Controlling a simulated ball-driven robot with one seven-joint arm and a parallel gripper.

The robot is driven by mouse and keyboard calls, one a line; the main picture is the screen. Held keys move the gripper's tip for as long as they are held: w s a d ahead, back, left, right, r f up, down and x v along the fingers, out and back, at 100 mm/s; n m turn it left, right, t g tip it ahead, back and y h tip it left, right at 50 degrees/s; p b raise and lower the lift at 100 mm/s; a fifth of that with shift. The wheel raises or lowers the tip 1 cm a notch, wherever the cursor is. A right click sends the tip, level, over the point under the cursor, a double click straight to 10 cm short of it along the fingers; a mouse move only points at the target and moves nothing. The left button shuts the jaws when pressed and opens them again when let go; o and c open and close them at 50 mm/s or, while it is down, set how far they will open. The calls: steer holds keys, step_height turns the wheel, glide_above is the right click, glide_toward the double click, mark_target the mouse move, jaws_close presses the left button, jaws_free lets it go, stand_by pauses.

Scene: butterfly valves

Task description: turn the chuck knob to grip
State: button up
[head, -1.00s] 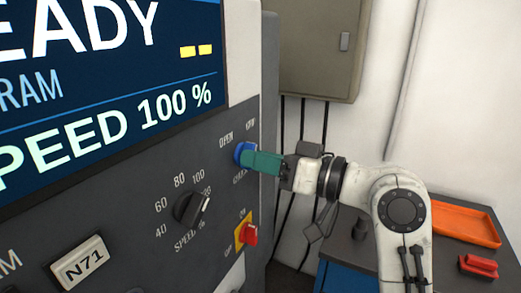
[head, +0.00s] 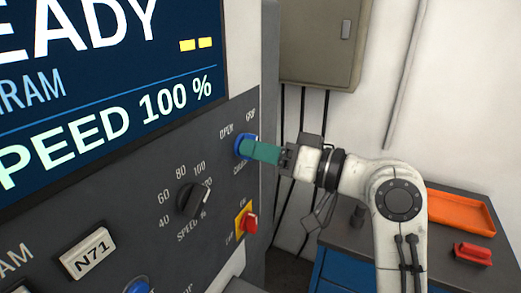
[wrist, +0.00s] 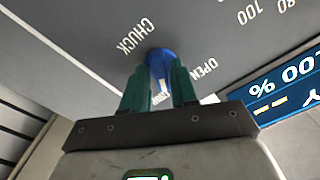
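The chuck knob (head: 239,147) is a round blue knob on the dark control panel, with OPEN and GRIP printed above it and CHUCK below. It also shows in the wrist view (wrist: 160,66), between my two green fingers. My gripper (head: 249,151) reaches it from the right. In the wrist view, my gripper (wrist: 159,74) has one finger on each side of the knob, and both appear to touch it. The CHUCK and OPEN labels are readable there. A white label between the fingers is partly hidden.
A black speed knob (head: 192,199) and a red switch on a yellow plate (head: 246,222) sit below on the panel. The lit screen (head: 110,80) is at upper left. An orange tray (head: 462,212) and a red object (head: 473,253) rest on the bench at right.

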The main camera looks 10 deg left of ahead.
steer(key=shift+o, duration=1.1)
steer(key=shift+d, duration=0.1)
steer(key=b+v, duration=0.3)
steer(key=v, duration=0.7)
steer(key=shift+d, duration=0.25)
steer(key=shift+s, duration=0.15)
